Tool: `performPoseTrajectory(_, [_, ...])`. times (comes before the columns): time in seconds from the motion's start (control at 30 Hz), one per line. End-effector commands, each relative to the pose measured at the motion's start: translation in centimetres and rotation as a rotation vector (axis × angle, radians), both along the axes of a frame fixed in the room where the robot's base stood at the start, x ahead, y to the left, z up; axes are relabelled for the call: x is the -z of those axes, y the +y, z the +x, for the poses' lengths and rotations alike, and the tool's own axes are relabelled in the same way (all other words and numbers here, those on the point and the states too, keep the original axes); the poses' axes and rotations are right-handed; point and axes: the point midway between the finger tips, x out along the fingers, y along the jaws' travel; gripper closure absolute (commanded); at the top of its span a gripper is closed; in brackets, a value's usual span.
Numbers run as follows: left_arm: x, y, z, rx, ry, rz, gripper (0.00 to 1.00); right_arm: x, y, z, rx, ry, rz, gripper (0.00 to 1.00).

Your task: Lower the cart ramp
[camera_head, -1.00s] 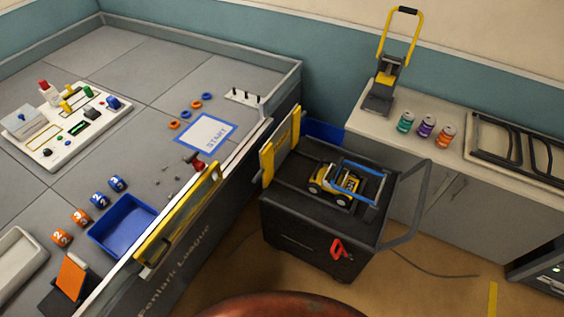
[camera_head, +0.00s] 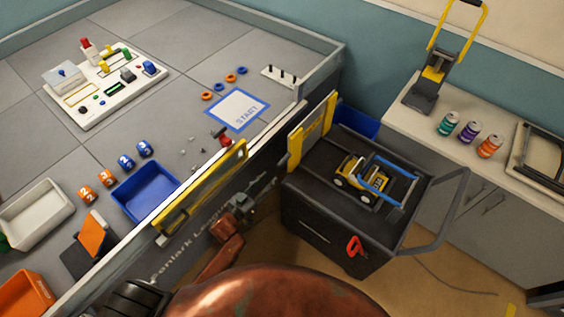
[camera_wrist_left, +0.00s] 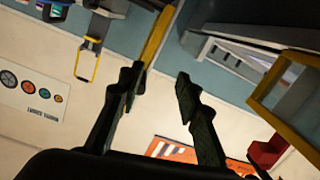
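The black cart (camera_head: 330,207) stands on the floor right of the arena table. Its ramp (camera_head: 313,130), a yellow-edged panel, stands nearly upright at the cart's left side. My left gripper (camera_head: 243,203) is low in the gap between the table wall and the cart, left of and below the ramp. In the left wrist view its two dark fingers (camera_wrist_left: 160,82) are apart with nothing between them. A yellow strip (camera_wrist_left: 157,35), apparently the ramp's edge, shows just beyond one finger; contact cannot be told. My right gripper is not in view.
A small yellow vehicle (camera_head: 362,180) sits on the cart under a blue bar (camera_head: 388,175). The arena's yellow-edged gate (camera_head: 200,190) and red piece (camera_head: 222,139) are close to my left arm. A counter (camera_head: 400,108) with cans stands at right.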

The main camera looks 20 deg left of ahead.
Motion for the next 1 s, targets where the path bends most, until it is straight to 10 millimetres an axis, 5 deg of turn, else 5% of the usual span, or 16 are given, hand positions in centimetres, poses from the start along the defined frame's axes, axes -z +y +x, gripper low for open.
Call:
performPoseTrajectory(0.1, [-3.5,-1.1,0.7,0.029,-0.061,-0.028,0.68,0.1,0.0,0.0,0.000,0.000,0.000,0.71])
performPoseTrajectory(0.2, [-4.4,-1.6,1.3,0.036,-0.076,-0.038,0.68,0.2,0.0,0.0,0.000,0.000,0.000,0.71])
performPoseTrajectory(0.63, [-4.3,-3.6,7.0,0.034,-0.075,-0.036,0.68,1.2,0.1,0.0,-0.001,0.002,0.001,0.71])
performPoseTrajectory(1.0, [-4.4,-3.9,8.0,0.035,-0.075,-0.036,0.68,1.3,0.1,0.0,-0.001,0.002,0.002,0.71])
